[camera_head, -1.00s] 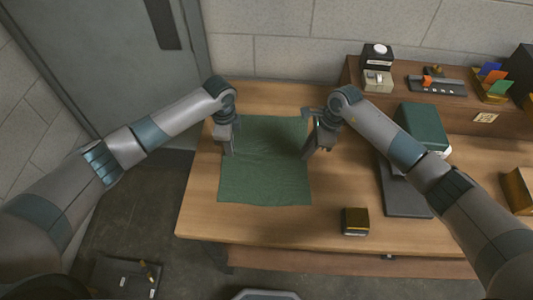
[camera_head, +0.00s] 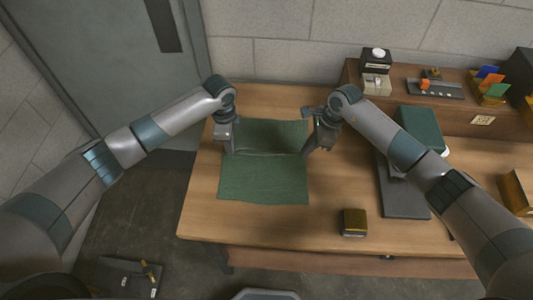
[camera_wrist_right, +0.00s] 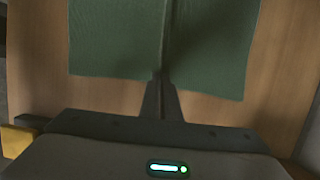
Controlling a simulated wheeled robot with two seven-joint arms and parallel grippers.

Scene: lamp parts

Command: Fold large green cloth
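The large green cloth (camera_head: 264,181) lies on the wooden table, with a raised ridge running left to right across its middle. My left gripper (camera_head: 229,150) is at the left end of this ridge and appears shut on the cloth's left edge. My right gripper (camera_head: 306,150) is at the right end. In the right wrist view its fingers (camera_wrist_right: 162,84) are together on the cloth's edge, with green cloth (camera_wrist_right: 115,40) on both sides of a central fold line. The cloth's near and far parts rest on the table. The fingertips are small in the head view.
A small dark box with a yellowish edge (camera_head: 354,222) stands near the table's front edge. A green box (camera_head: 420,127) and a dark flat panel (camera_head: 402,190) lie right of the cloth, partly behind my right arm. A raised shelf (camera_head: 470,116) holds small items. Table in front of the cloth is clear.

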